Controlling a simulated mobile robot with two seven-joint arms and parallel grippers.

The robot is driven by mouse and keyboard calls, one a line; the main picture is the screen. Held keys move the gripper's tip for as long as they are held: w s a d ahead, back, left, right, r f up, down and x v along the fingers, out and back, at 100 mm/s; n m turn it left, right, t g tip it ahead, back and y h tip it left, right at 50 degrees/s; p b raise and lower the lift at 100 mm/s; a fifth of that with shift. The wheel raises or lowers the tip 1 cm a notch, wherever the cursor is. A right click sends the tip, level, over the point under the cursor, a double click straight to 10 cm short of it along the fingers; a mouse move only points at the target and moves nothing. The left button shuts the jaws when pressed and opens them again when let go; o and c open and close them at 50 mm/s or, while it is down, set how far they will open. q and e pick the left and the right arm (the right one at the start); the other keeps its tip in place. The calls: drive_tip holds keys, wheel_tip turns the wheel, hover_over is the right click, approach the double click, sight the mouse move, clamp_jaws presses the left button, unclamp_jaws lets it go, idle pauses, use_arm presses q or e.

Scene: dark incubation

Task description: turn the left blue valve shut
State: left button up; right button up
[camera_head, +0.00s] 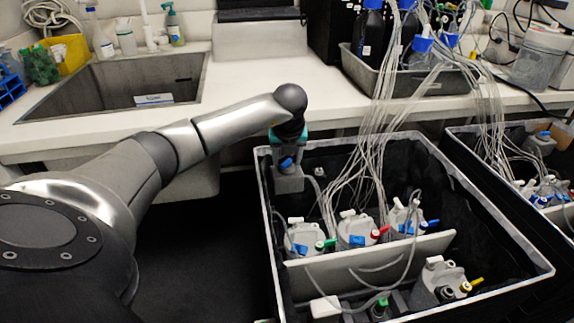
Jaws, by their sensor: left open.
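My left arm reaches in from the left, and its gripper (289,168) points down at the back left corner inside the black-lined box (262,190). The gripper is open. A small blue valve handle (286,163) shows right at the fingers, on a grey block (289,184). I cannot tell whether the fingers touch it. More blue parts show on white-capped bottles nearer the front: one at the left (299,249), one in the middle (357,241) and one at the right (406,229). My right gripper is not in view.
Many clear tubes (385,130) run from blue-capped bottles in a grey tray (400,84) down into the box. A white divider (370,262) crosses the box. A sink (125,83) is at the back left. A second box (500,165) stands at the right.

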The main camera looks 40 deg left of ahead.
use_arm(q)
drive_tip(key=shift+x, duration=0.85)
clamp_jaws()
